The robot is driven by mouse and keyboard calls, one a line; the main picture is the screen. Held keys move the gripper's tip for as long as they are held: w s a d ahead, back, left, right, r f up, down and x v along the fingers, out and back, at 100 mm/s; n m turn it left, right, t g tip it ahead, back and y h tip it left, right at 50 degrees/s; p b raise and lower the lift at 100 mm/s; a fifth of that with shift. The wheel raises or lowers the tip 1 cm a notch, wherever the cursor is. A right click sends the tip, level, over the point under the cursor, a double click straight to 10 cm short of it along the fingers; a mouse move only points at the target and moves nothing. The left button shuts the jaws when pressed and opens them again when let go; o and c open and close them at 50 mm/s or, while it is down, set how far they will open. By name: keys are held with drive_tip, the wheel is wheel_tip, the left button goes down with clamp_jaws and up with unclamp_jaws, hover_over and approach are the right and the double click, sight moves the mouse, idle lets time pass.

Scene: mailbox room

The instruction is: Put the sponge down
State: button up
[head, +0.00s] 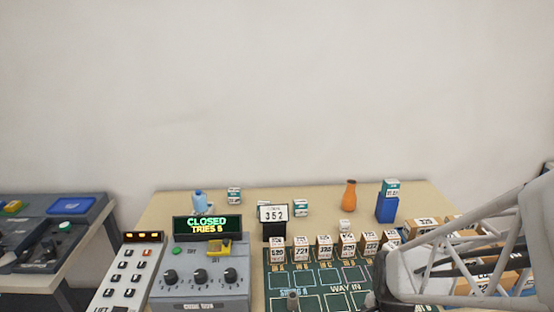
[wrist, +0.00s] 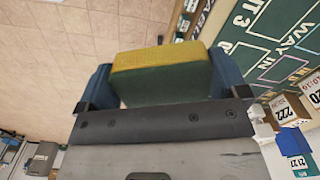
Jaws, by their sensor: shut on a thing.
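The sponge (wrist: 162,62), yellow on one face and green below, sits between the two blue fingers of my gripper (wrist: 163,80) in the wrist view. The fingers are shut on its two ends. Beyond the sponge, the wrist view shows tan floor tiles on the left and the table edge and green mat on the right. In the head view my arm comes in from the lower right; I cannot make out the sponge there.
A green marked mat (head: 303,279) bears a row of numbered boxes (head: 324,247). An orange vase (head: 349,195) and blue block (head: 387,208) stand behind. Bare tabletop (head: 272,192) shows at the back.

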drive_tip(key=w+d, duration=0.1)
drive_tip(key=w, duration=0.3)
drive_tip(key=w+d+f, duration=0.1)
drive_tip(key=w, duration=0.4)
drive_tip(key=w+d, duration=0.1)
drive_tip(key=w, duration=0.3)
drive_tip(key=shift+w+f, duration=0.15)
drive_tip(key=shift+w, duration=0.1)
drive_tip(key=shift+f, duration=0.1)
drive_tip(key=shift+f, duration=1.65)
drive_tip(key=shift+f, duration=0.1)
drive_tip(key=o, duration=0.4)
drive_tip(key=shift+o, duration=0.7)
